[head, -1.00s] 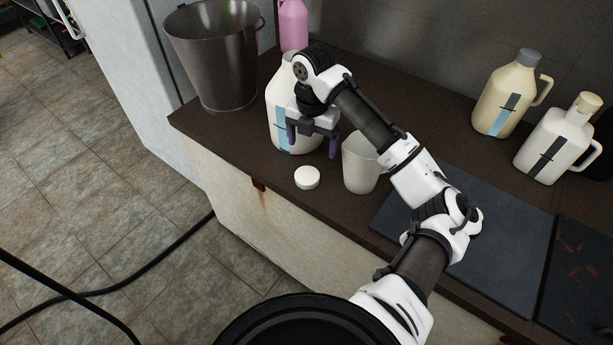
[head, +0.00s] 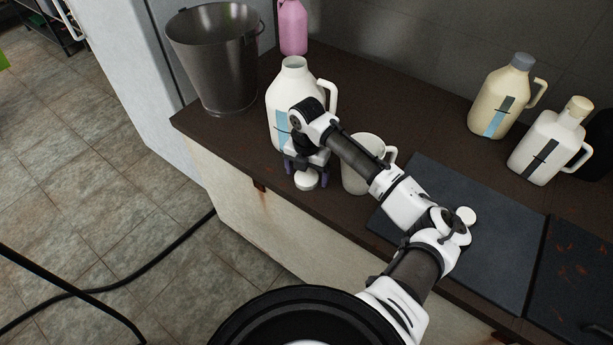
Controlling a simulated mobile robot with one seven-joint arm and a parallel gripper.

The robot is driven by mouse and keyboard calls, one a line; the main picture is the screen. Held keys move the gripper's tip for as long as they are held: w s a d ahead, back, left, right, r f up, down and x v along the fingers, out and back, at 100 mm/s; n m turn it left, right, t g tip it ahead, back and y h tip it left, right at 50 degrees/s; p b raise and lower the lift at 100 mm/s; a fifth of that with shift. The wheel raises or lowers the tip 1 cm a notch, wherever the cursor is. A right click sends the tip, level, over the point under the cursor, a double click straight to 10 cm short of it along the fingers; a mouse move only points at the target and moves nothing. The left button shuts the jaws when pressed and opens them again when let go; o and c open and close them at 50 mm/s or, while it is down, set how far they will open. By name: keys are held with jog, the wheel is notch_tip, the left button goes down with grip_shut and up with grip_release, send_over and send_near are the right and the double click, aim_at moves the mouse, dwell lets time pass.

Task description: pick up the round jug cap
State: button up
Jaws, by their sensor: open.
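A round white cap (head: 306,182) lies on the brown counter near its front edge, in front of an open white jug (head: 291,88). My gripper (head: 307,176) is open, pointing down, with its purple-tipped fingers on either side of the cap. I cannot tell whether the fingers touch it. The gripper body hides part of the cap's top. A second white disc (head: 466,215) shows on the dark mat beside my arm, partly hidden by it.
A white cup (head: 355,178) with a handle stands close to the right of my gripper. A metal bucket (head: 218,60) and a pink bottle (head: 292,27) stand behind. Two capped jugs, cream (head: 500,100) and white (head: 545,148), stand at right. A dark mat (head: 500,235) lies below them.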

jog(key=shift+c, duration=0.4)
jog(key=c, duration=1)
